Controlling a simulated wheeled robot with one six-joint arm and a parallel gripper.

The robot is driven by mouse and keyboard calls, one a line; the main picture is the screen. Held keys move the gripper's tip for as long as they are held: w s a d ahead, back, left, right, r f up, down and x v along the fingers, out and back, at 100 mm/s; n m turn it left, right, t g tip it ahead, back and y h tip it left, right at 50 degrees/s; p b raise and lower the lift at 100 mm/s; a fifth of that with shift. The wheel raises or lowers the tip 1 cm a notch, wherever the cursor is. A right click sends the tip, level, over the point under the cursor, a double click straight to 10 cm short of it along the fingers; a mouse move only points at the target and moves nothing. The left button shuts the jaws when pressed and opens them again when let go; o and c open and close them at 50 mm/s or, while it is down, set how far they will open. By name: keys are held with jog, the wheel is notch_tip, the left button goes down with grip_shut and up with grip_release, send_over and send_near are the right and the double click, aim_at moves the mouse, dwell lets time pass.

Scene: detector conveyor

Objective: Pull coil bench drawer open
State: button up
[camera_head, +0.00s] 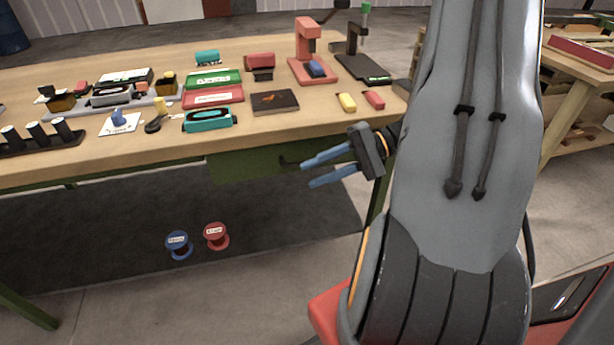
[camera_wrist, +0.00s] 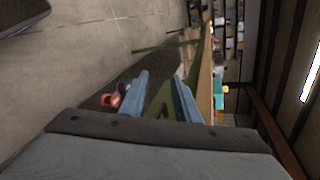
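The coil bench (camera_head: 90,155) is a wooden-topped table with green legs. Its green drawer (camera_head: 245,165) hangs under the front edge and looks shut. A dark handle (camera_head: 290,161) shows at the right part of the drawer front. My gripper (camera_head: 304,174) has two blue fingers spread apart with nothing between them. It is just right of the handle and a little below it, pointing left; whether it touches the handle I cannot tell. In the wrist view my gripper (camera_wrist: 160,85) also shows its fingers apart, with green bench parts (camera_wrist: 158,98) beyond them.
A blue spool (camera_head: 179,245) and a red spool (camera_head: 216,236) are on the dark mat (camera_head: 110,225) below the bench. Tools, boxes and a red press (camera_head: 308,45) crowd the top. A second wooden table (camera_head: 570,75) stands at right. The floor before the bench is clear.

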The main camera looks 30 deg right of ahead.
jog(key=w+d+f+m+t+b, duration=0.25)
jog(key=d+t, duration=0.35)
jog(key=d, duration=0.3)
jog(key=shift+n, duration=0.25)
jog(key=x, duration=0.8)
jog(key=shift+f+p, duration=0.2)
jog(key=shift+p, duration=0.1)
grip_shut()
